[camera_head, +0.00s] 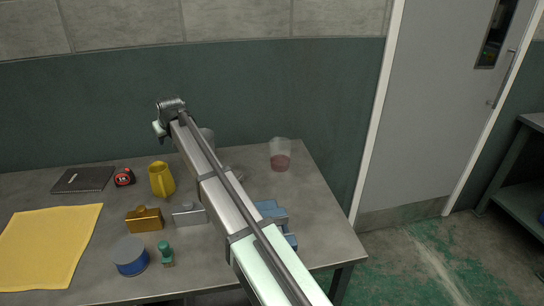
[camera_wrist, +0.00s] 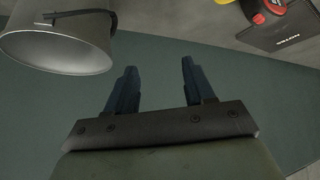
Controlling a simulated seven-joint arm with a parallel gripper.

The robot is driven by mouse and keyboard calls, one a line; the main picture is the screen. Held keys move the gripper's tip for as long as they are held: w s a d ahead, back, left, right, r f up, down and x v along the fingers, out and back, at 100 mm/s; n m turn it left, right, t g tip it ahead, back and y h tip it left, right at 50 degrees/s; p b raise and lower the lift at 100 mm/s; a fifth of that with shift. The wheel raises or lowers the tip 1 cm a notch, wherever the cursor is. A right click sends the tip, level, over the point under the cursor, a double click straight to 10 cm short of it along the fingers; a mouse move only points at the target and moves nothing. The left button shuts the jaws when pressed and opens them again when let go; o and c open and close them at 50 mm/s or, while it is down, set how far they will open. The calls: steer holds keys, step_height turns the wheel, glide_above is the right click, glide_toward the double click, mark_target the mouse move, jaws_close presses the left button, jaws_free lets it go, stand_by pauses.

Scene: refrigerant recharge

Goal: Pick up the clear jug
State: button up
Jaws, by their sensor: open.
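A clear, open-topped jug (camera_head: 280,155) with reddish contents in its lower part stands upright at the back right of the table in the head view. It is to the right of my arm and apart from it. My gripper (camera_wrist: 158,70) is open and empty in the wrist view, with the green wall beyond its fingers. In the head view my wrist is raised over the table's back edge, left of the clear jug, and the fingers are not clear there. No handle can be made out on the clear jug.
A grey vessel (camera_wrist: 58,45) with a dark strap is close to my gripper; my arm partly hides it in the head view (camera_head: 208,138). Blue object (camera_head: 271,210) sits beside my arm.

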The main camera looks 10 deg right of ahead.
steer(key=w+d+r+m+g+h, duration=0.1)
steer(key=d+r+m+h, duration=0.15)
steer(key=d, duration=2.05)
steer(key=r+m+g, duration=0.2)
steer(key=m, duration=0.1)
glide_above(276, 139)
steer(key=s+d, duration=0.1)
steer(key=s, duration=0.1)
steer(key=shift+t, duration=0.3)
steer(key=x, duration=0.7)
steer(key=shift+f, duration=0.45)
steer(key=shift+s+x, duration=0.2)
steer(key=shift+x, duration=2.45)
steer(key=shift+f, duration=0.1)
steer(key=shift+c, duration=0.2)
jaws_close()
